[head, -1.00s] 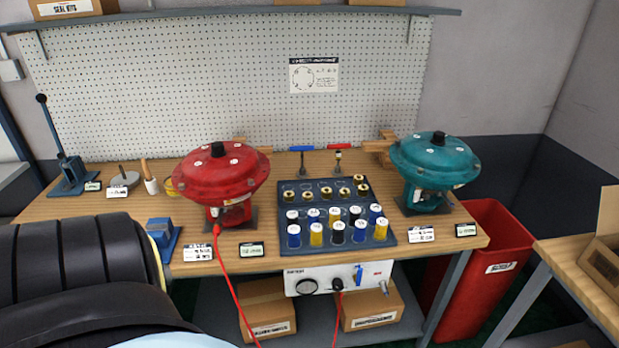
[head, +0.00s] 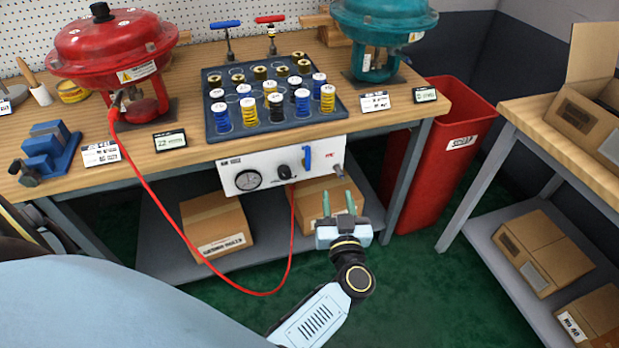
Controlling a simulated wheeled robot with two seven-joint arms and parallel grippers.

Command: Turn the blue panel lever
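The blue panel lever (head: 307,158) stands upright on the right half of the white panel (head: 232,174), which hangs under the bench's front edge. A round gauge (head: 248,180) and a black knob (head: 284,172) sit to its left, and a metal fitting (head: 338,172) to its right.
A red hose (head: 179,236) loops from the red actuator (head: 113,48) down to the panel. A tray (head: 214,137) of springs sits on the bench above the panel. Cardboard boxes (head: 215,225) stand on the lower shelf behind my gripper. A red bin (head: 430,165) is at the right.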

